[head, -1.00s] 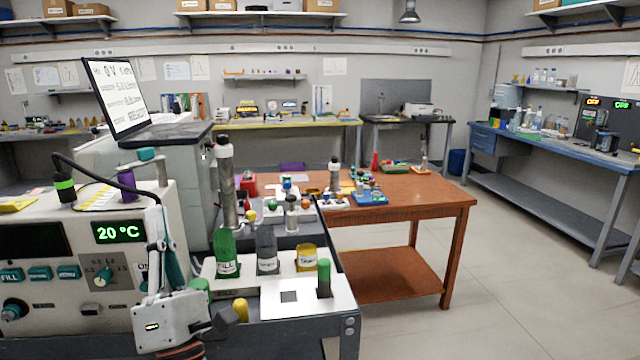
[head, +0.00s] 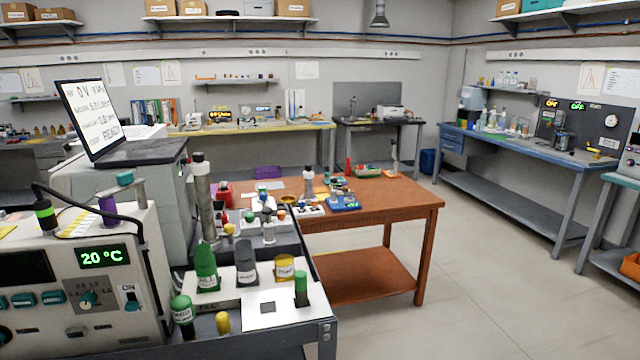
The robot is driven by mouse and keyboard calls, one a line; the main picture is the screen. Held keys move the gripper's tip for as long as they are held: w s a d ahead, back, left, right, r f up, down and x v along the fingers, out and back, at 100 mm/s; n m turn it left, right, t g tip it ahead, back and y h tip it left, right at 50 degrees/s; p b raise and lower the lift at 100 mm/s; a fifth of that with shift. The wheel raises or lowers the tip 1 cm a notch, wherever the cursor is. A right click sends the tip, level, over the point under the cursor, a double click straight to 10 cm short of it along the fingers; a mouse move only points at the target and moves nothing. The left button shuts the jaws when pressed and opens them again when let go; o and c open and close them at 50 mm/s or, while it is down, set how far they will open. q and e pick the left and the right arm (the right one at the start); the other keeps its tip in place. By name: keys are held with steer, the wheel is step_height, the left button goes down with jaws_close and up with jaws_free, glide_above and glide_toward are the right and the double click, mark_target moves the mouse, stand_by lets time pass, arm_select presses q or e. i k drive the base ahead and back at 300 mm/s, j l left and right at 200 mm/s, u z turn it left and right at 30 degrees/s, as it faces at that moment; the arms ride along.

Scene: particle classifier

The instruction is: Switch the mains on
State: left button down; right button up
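A white instrument (head: 130,240) stands at the left of the head view, with a green display reading 20 °C (head: 102,257). A light switch plate with a small lever (head: 131,300) is on the right part of its front panel, beside a grey dial plate with a teal knob (head: 88,299). The label by the switch is too small to read surely, and I cannot tell which way the lever is set. The tilted screen (head: 92,120) above shows 0 V. Neither of my grippers is in view.
A bench (head: 322,330) right of the instrument carries green, grey and yellow bottles, and a green-capped bottle (head: 182,312) stands near the switch. A brown table (head: 400,193) stands behind. The floor (head: 490,280) at the right is clear.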

mark_target(133, 305)
steer(key=u, duration=1.3)
